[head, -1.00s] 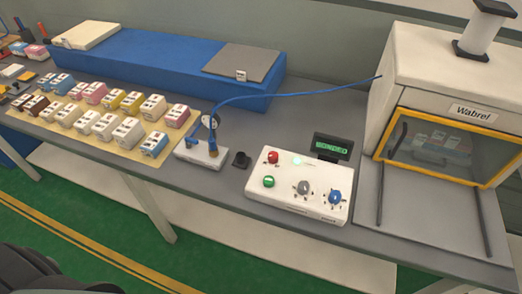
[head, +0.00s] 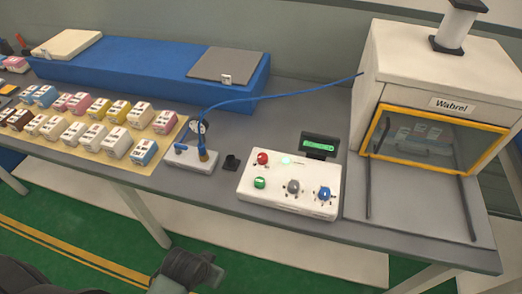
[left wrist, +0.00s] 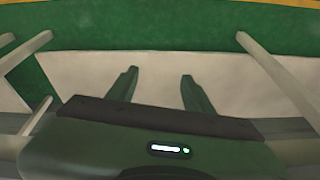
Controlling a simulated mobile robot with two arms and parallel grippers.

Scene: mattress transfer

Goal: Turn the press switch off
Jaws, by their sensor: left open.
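A white control box (head: 260,198) sits on the grey bench. It carries a red button (head: 262,158), a green button (head: 260,183), a grey knob (head: 293,187) and a blue knob (head: 324,194). I cannot tell which is the press switch. A small display with green text (head: 318,146) stands behind the box. The white Wabrel press (head: 400,70) is to the right. My left gripper (head: 193,268) is low in front of the bench, apart from the box; its open, empty fingers show in the left wrist view (left wrist: 160,78). My right gripper is not in view.
A yellowish mat with several small coloured blocks (head: 115,139) lies on the left. A small stand with a blue hose (head: 190,158) and a small black block (head: 231,163) are left of the box. The long blue case (head: 140,65) is behind. Green floor is in front.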

